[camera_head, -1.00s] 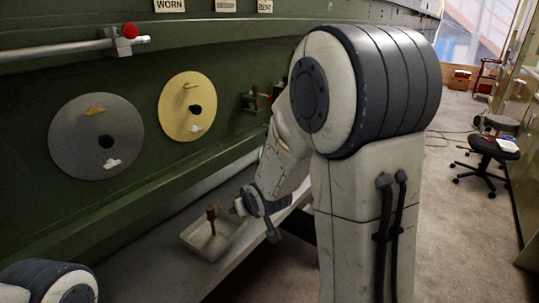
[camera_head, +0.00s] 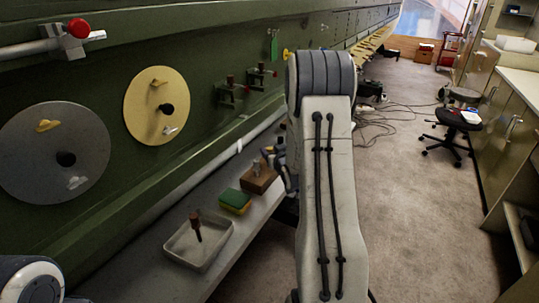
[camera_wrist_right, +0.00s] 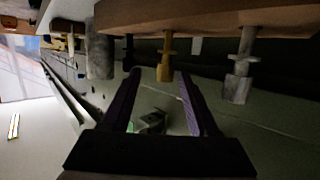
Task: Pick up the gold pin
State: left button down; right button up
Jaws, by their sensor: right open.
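The gold pin (camera_wrist_right: 166,62) shows in the right wrist view. It is seen upside down, set in a brown wooden block (camera_wrist_right: 205,15) with grey pins on either side. My right gripper (camera_wrist_right: 160,72) is open, its two dark fingers pointing at the block. The gold pin appears between the fingertips with a gap on each side; I cannot tell the depth exactly. In the head view the wooden block (camera_head: 257,181) stands on the bench, and my right arm partly covers my gripper there. I cannot make out the gold pin there. My left gripper is out of view.
A green and yellow sponge (camera_head: 235,202) lies beside the block. A metal tray (camera_head: 184,262) with a brown-handled tool (camera_head: 196,225) is nearer on the bench. The green fuselage wall (camera_head: 190,60) rises behind, with a grey disc (camera_head: 30,165) and a gold disc (camera_head: 148,95).

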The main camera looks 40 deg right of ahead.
jog(key=x, duration=0.1)
jog(key=p+x, duration=0.1)
jog(key=x, duration=0.1)
jog(key=p+x, duration=0.1)
jog(key=shift+w+a, duration=0.2)
jog(key=shift+w, duration=0.1)
jog(key=shift+w+d+f, duration=0.1)
jog(key=shift+w, duration=0.1)
grip_shut()
